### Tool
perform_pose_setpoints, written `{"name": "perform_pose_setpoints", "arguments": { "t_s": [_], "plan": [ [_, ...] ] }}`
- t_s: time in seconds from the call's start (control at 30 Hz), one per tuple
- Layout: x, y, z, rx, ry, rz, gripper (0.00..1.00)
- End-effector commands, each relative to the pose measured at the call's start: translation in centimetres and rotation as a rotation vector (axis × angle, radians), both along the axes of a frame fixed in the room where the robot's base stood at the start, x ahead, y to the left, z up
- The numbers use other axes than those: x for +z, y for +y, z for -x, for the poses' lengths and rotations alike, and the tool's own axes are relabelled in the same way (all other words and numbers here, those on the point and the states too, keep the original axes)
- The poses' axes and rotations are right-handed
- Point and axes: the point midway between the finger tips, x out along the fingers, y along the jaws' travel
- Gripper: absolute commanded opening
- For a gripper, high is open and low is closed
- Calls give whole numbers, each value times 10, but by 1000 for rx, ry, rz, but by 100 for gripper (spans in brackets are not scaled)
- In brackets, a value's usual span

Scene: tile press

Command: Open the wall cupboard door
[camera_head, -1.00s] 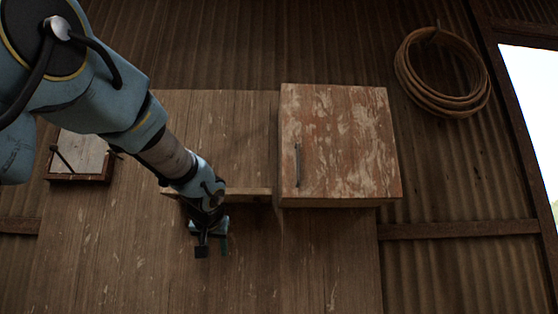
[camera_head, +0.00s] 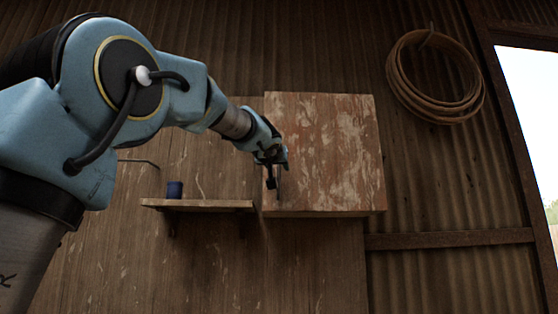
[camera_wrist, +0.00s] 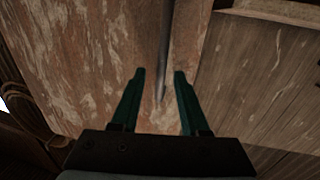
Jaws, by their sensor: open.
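The wall cupboard (camera_head: 335,150) is a box with flaking reddish-brown and pale paint, fixed to the wooden wall panel. Its door looks closed. The door's thin dark upright handle (camera_wrist: 164,50) shows in the wrist view, running down between my gripper's two green fingers. My gripper (camera_head: 273,183) is at the left part of the door front in the head view, where it partly hides the handle. In the wrist view my gripper (camera_wrist: 159,74) is open, with a gap on both sides of the handle. I cannot tell how deep the handle sits between the fingers.
A small wooden shelf (camera_head: 200,205) with a dark blue cup (camera_head: 174,189) is on the wall just left of the cupboard. A coil of rope or hose (camera_head: 435,75) hangs at upper right, beside a bright opening (camera_head: 530,110). The space before the door's right side is clear.

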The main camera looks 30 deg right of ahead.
Motion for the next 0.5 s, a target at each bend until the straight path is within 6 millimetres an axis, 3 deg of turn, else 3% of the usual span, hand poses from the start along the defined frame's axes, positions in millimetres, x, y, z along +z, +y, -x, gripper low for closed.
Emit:
{"name": "perform_pose_setpoints", "arguments": {
  "t_s": [0.2, 0.5],
  "plan": [
    [1, -12, -18, 2, 1, -1, 45],
    [0, -14, -20, 1, 0, 1, 45]
  ]
}}
